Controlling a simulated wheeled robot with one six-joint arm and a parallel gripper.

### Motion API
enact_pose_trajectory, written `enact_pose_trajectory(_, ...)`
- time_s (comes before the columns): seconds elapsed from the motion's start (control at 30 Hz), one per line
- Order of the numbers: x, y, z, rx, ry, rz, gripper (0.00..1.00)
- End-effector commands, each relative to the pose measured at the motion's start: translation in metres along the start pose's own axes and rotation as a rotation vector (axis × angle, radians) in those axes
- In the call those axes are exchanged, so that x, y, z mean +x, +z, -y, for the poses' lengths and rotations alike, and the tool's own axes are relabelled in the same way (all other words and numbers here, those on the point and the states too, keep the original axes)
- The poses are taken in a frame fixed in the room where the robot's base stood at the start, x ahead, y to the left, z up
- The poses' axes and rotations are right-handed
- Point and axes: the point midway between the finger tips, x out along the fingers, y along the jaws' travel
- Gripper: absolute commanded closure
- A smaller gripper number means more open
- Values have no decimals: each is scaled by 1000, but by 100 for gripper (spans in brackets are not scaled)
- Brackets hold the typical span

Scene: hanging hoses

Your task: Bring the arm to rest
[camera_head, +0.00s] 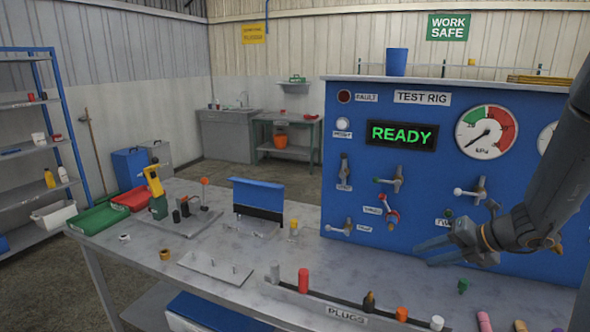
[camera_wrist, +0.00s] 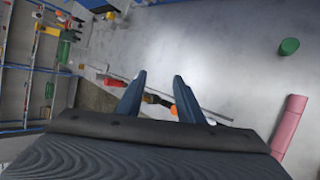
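My arm comes in from the right in the head view. My gripper (camera_head: 420,250) hangs above the right part of the bench, in front of the blue test rig panel (camera_head: 365,100). Its two blue fingers point left. In the wrist view the fingers of my gripper (camera_wrist: 160,76) stand apart with nothing visibly held between them. Small dark and orange plugs (camera_wrist: 155,99) show beyond the gap, apparently on the bench below.
The grey bench (camera_head: 215,265) holds a row of plugs beside the PLUGS label (camera_head: 346,313). A green plug (camera_head: 462,286) stands below my gripper. Valve handles (camera_head: 388,212) stick out of the panel. A blue-topped stand (camera_head: 257,197) sits mid-bench. The display reads READY.

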Motion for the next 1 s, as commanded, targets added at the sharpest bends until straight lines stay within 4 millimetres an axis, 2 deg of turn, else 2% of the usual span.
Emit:
enact_pose_trajectory(0.27,15,-44,-21,-358,-27,-138,66)
enact_pose_trajectory(0.47,23,-91,-36,-786,-27,-292,66)
enact_pose_trajectory(0.57,25,-121,-43,-1093,-7,-399,66)
enact_pose_trajectory(0.7,25,-169,-50,-1678,78,-593,66)
enact_pose_trajectory(0.8,22,-197,-51,-2122,184,-731,66)
enact_pose_trajectory(0.9,19,-216,-52,-2537,319,-855,66)
enact_pose_trajectory(1.0,17,-229,-52,-2875,462,-952,66)
